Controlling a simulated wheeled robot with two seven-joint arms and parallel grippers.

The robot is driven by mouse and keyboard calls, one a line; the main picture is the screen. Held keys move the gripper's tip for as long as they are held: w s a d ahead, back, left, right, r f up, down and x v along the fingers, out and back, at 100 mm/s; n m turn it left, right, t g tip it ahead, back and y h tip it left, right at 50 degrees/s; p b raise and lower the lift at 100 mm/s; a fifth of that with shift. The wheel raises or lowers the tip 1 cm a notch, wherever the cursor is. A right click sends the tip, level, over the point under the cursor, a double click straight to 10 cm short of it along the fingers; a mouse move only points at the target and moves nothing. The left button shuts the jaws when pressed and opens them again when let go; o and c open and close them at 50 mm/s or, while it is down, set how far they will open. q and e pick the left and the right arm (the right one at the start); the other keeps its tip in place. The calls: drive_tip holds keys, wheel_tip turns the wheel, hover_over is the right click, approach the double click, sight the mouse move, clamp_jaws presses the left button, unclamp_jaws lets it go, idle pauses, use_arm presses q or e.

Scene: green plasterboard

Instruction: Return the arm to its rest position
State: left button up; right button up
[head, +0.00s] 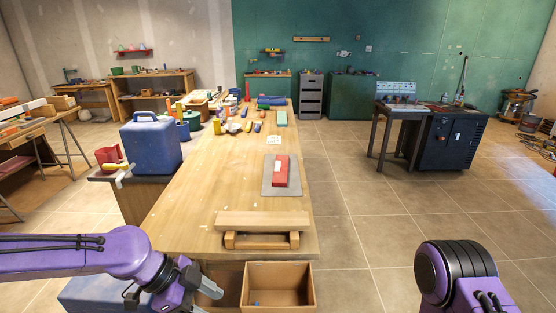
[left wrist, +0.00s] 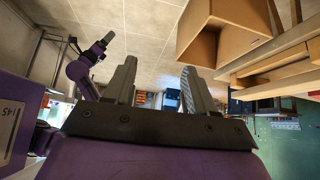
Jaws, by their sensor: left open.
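My left arm comes in from the left in the head view, and its left gripper (head: 190,289) hangs at the near left end of the workbench, beside an open cardboard box. In the left wrist view the left gripper (left wrist: 158,88) has its two grey fingers wide apart with nothing between them. My right arm shows only as a purple and black joint (head: 455,275) at the lower right of the head view; its gripper is out of the picture.
The wooden workbench (head: 190,220) carries a red block (head: 281,170) on a grey plate (head: 268,188) and a wooden stand (head: 262,221). The cardboard box (head: 278,289) stands at its near end. A blue case (head: 150,146) stands left.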

use_arm(q)
drive_tip(key=w+d+n+t+h, duration=0.15)
drive_tip(key=w+n+t, duration=0.25)
drive_tip(key=w+n, duration=0.4)
drive_tip(key=a+f+n+t+y, duration=0.35)
drive_tip(key=f+n, duration=0.35)
drive_tip(key=n, duration=0.3)
drive_tip(key=s+a+f+n+y, duration=0.2)
drive_tip(key=s+a+f+n, duration=0.1)
drive_tip(key=f, duration=0.3)
drive_tip(key=s+a+f+n+y, duration=0.3)
drive_tip(key=a+f, duration=0.1)
drive_tip(key=f, duration=0.1)
drive_tip(key=s+a+f+g+y, duration=0.1)
drive_tip(key=s+a+f, duration=0.1)
drive_tip(key=s+f, duration=0.2)
drive_tip(key=s+a+f+g+y+b, duration=0.1)
drive_tip(key=s+a+f+g, duration=0.1)
drive_tip(key=s, duration=0.8)
drive_tip(key=s+a+f+g+y, duration=0.1)
drive_tip(key=s+a+f+g, duration=0.1)
drive_tip(key=s+f, duration=0.4)
drive_tip(key=shift+s+a+y, duration=0.4)
drive_tip(key=shift+s+a, duration=0.25)
drive_tip(key=shift+a, duration=0.05)
use_arm(e)
drive_tip(key=shift+w+f, duration=0.35)
drive_tip(key=shift+f, duration=0.5)
